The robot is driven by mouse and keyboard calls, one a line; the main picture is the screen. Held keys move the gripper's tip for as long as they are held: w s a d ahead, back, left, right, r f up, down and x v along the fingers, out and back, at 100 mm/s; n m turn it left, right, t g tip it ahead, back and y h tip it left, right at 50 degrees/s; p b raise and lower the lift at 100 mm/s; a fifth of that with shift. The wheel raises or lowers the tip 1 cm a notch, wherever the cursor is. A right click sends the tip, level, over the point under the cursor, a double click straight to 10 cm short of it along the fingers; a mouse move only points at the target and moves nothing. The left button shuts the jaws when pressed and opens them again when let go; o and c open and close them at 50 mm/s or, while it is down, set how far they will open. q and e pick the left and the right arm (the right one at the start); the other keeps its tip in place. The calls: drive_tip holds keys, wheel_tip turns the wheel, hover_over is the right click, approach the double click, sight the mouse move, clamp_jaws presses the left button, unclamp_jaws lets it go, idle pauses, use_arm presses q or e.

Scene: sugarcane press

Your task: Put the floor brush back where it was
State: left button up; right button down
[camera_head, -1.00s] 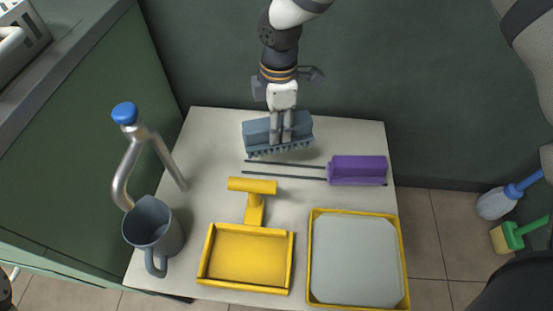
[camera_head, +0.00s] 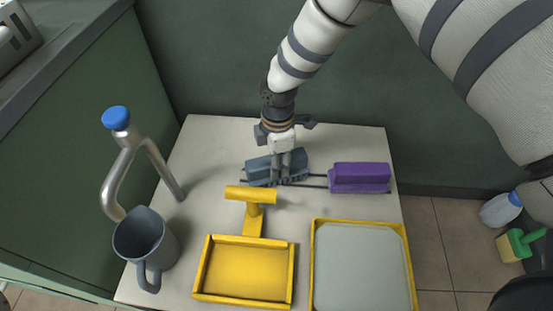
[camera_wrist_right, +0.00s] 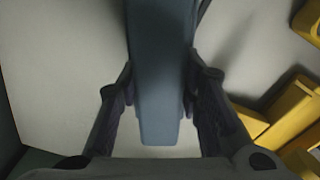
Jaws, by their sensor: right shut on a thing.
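The floor brush (camera_head: 259,170) is a blue-grey block with bristles along its lower edge. My right gripper (camera_head: 282,178) is shut on it from above, at the back middle of the table. In the right wrist view the brush (camera_wrist_right: 162,95) runs between the two dark fingers (camera_wrist_right: 160,80). The brush is over the left part of two thin dark rods (camera_head: 318,182), to the left of a purple block (camera_head: 360,177) at the rods' right end. I cannot tell whether the brush touches the rods or table. My left gripper is not in view.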

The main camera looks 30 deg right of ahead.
drive_tip(key=c, duration=1.1)
unclamp_jaws()
drive_tip(key=shift+f, duration=0.15)
wheel_tip(320, 180, up, 13)
drive_tip(key=p, duration=0.2)
drive_tip(key=shift+s+p, duration=0.1)
drive_tip(key=shift+p, duration=0.3)
drive_tip(key=shift+f, duration=0.1)
